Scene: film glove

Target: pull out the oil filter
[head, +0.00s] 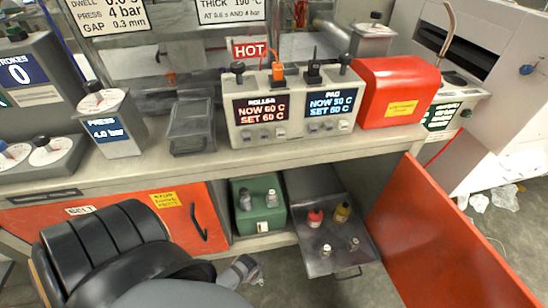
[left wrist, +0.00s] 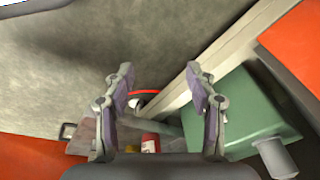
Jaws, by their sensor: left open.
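My left gripper (head: 243,270) is low in front of the open cabinet under the bench, below a green box. In the left wrist view the left gripper (left wrist: 159,88) is open and empty, its two fingers apart. The green box (head: 261,221) carries two grey cylinders, a left one (head: 245,201) and a right one (head: 271,197); I cannot tell which, if either, is the oil filter. In the left wrist view the green box (left wrist: 245,105) is right of the fingers, with one grey cylinder (left wrist: 276,158) at lower right. My right gripper is not in view.
A pulled-out metal tray (head: 322,263) holds a red-topped bottle (head: 315,217), a yellow bottle (head: 342,212) and two small fittings. An open orange door (head: 440,240) bounds the right. A closed orange door (head: 120,205) is at left. Bare floor lies in front.

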